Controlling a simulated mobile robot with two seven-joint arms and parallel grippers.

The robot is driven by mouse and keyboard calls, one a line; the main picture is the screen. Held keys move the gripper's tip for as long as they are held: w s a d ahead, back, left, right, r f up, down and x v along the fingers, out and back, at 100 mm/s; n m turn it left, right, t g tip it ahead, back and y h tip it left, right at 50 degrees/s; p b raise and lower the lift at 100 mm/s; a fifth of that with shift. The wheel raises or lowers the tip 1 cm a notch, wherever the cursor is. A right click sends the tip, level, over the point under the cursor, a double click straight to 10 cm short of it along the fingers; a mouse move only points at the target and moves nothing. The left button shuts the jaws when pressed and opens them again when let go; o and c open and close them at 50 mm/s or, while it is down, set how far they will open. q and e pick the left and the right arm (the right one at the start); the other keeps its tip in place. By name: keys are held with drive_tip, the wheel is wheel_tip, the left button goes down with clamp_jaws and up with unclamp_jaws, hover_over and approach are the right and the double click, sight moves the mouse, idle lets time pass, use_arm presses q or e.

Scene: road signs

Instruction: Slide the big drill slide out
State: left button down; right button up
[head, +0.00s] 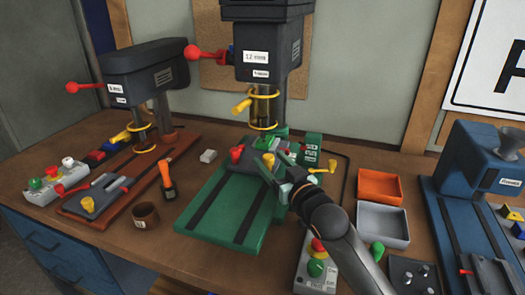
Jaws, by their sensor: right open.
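The big drill (262,70) stands at the back middle, dark grey, with a "12 mm" label and a red-knobbed lever. Its green base (215,218) reaches forward with two dark grooves. The grey slide (243,168) sits at the rear of this base, under the yellow guard ring (264,124), with a red knob and a yellow knob on top. My right gripper (276,170) is open at the slide's right front, close to the yellow knob (268,160). I cannot tell whether it touches the knob. My left gripper is out of view.
A smaller drill (145,75) with a brown base stands left. An orange-handled tool (167,180) and a brown cup (146,215) lie between the drills. A button box (313,265), orange tray (380,187) and grey tray (383,225) are right. The green base's front is clear.

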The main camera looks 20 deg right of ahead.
sight(265, 155)
drive_tip(key=shift+w+a, duration=0.25)
drive_tip(key=shift+w, duration=1.05)
drive_tip(key=shift+w+a, duration=0.25)
drive_tip(key=shift+w, duration=1)
clamp_jaws()
